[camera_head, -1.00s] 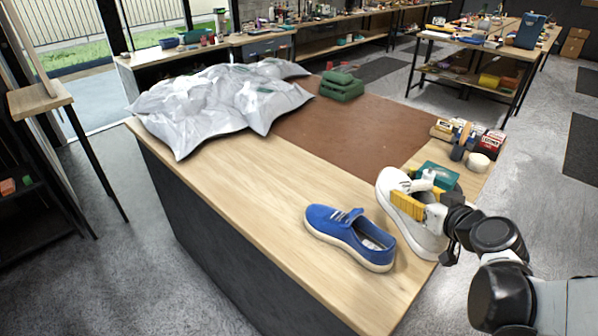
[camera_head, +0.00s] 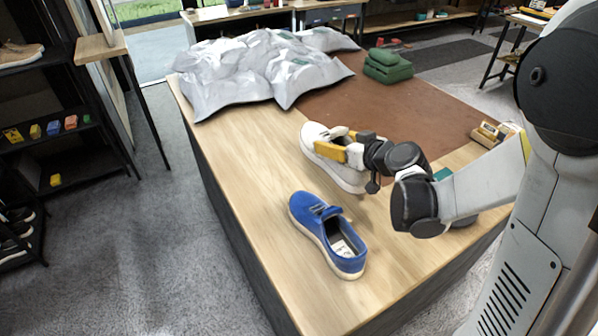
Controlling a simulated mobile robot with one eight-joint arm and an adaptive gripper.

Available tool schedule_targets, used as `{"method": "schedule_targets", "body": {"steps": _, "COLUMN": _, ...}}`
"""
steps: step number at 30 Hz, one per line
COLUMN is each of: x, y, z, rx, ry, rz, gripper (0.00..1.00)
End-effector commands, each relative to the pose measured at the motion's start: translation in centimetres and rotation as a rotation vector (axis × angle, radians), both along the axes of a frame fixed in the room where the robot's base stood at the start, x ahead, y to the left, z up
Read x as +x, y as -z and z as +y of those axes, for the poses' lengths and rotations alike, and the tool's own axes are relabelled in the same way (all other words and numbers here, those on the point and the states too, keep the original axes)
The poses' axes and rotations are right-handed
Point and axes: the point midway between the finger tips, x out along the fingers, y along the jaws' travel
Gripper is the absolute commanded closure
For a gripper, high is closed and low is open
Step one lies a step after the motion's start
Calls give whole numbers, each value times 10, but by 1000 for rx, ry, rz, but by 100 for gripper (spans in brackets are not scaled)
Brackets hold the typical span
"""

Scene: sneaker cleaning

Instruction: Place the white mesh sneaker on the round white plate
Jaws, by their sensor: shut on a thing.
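The white mesh sneaker (camera_head: 314,135) is at the middle of the wooden bench, with its toe toward the back left. My gripper (camera_head: 335,150), with yellow fingers, is shut on the sneaker near its opening. My arm reaches in from the right and hides part of the sneaker's side and heel. I cannot tell whether the sole touches the bench or hangs just above it. No round white plate can be made out in this view.
A blue slip-on shoe (camera_head: 326,234) lies in front of the sneaker. Grey crumpled bags (camera_head: 262,68) cover the bench's back left. Folded green cloths (camera_head: 388,66) sit on the brown mat (camera_head: 425,112). Small boxes (camera_head: 489,134) stand at the right. Bare wood (camera_head: 245,150) is free at the left.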

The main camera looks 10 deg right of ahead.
Motion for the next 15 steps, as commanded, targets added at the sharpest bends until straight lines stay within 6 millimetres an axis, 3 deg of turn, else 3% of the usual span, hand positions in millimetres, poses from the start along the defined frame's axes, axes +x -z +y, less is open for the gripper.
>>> {"method": "schedule_targets", "body": {"steps": 1, "x": 10, "y": 12, "z": 11, "rx": -1, "ry": -6, "rz": 0, "gripper": 79}}
{"method": "schedule_targets", "body": {"steps": 6, "x": 40, "y": 38, "z": 40, "rx": 0, "ry": -4, "rz": -1, "gripper": 79}}
{"method": "schedule_targets", "body": {"steps": 15, "x": 66, "y": 57, "z": 63, "rx": 0, "ry": 0, "rz": 0, "gripper": 79}}
